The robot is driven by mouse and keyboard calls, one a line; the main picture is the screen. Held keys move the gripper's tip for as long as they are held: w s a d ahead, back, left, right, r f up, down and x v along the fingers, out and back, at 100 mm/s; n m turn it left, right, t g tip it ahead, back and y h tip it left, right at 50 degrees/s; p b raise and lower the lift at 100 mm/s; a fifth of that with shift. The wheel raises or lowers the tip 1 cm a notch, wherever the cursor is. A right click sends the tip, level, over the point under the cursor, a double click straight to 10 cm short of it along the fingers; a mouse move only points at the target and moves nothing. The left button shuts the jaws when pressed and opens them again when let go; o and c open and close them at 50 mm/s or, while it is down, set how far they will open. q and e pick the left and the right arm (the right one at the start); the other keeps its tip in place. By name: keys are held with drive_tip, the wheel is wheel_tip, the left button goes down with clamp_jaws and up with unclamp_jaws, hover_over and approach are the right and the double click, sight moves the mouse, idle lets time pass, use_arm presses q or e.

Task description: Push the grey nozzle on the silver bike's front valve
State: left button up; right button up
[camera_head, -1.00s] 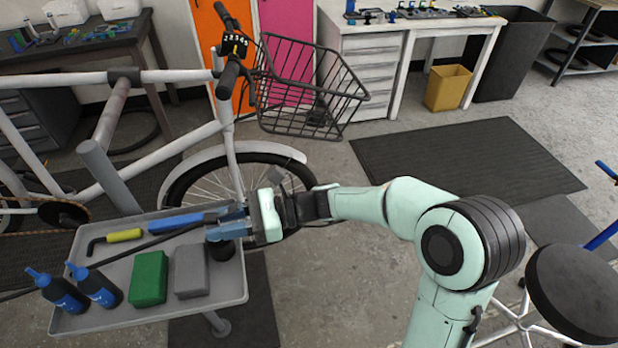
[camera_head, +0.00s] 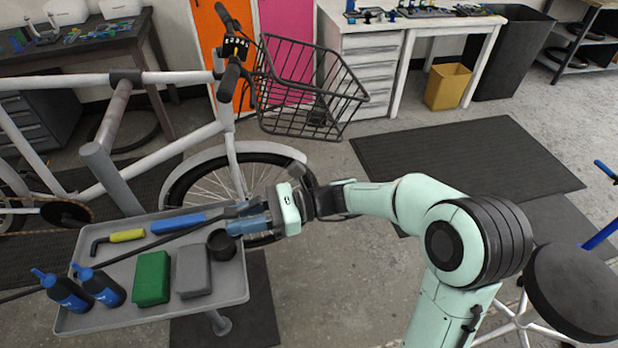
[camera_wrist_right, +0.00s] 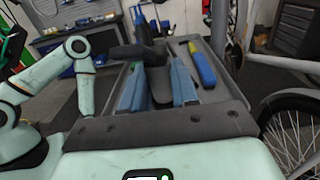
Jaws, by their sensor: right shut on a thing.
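The silver bike (camera_head: 150,77) stands at the left behind the tray. Its front wheel (camera_head: 290,164) is beyond my right gripper, and it also shows at the right edge of the wrist view (camera_wrist_right: 290,128). I cannot make out the front valve. My right gripper (camera_head: 243,217) has blue fingers and is just above the tray's right end, apart from the wheel. In the wrist view, its fingers hold a dark grey piece, apparently the nozzle (camera_wrist_right: 160,88). A black hose (camera_head: 165,240) runs across the tray toward the gripper. My left gripper is out of view.
A round stool (camera_head: 575,290) stands at the right. Floor between is clear.

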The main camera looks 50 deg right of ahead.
drive_tip(key=p+v, duration=0.1)
drive_tip(key=v, duration=0.7)
drive_tip(key=shift+s+d, duration=0.15)
drive_tip(key=shift+d, duration=0.05)
